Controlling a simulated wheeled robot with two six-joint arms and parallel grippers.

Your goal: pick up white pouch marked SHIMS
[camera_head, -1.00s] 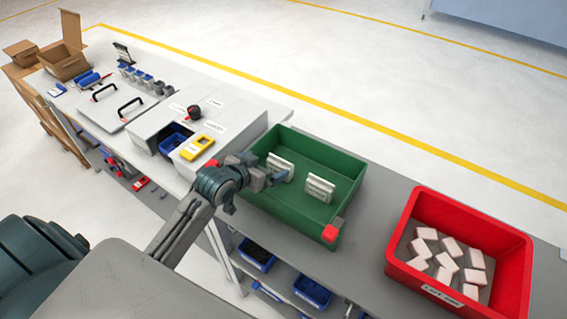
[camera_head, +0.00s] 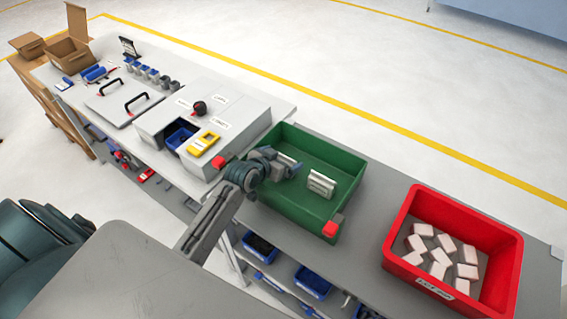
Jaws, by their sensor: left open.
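A white pouch (camera_head: 321,184) stands in the green bin, towards its right half. Any print on it is too small to read. A second white pouch (camera_head: 285,160) is mostly hidden behind my left gripper; only a bit of it shows. My left gripper (camera_head: 294,170) is open, over the left part of the green bin (camera_head: 345,160), left of the clear pouch and apart from it. My right gripper is not in view.
A red bin (camera_head: 398,225) with several pale blocks stands to the right on the grey bench. Left of the green bin is a white workbench with a yellow device (camera_head: 203,143), a drawer and black handles. Bench surface between the bins is clear.

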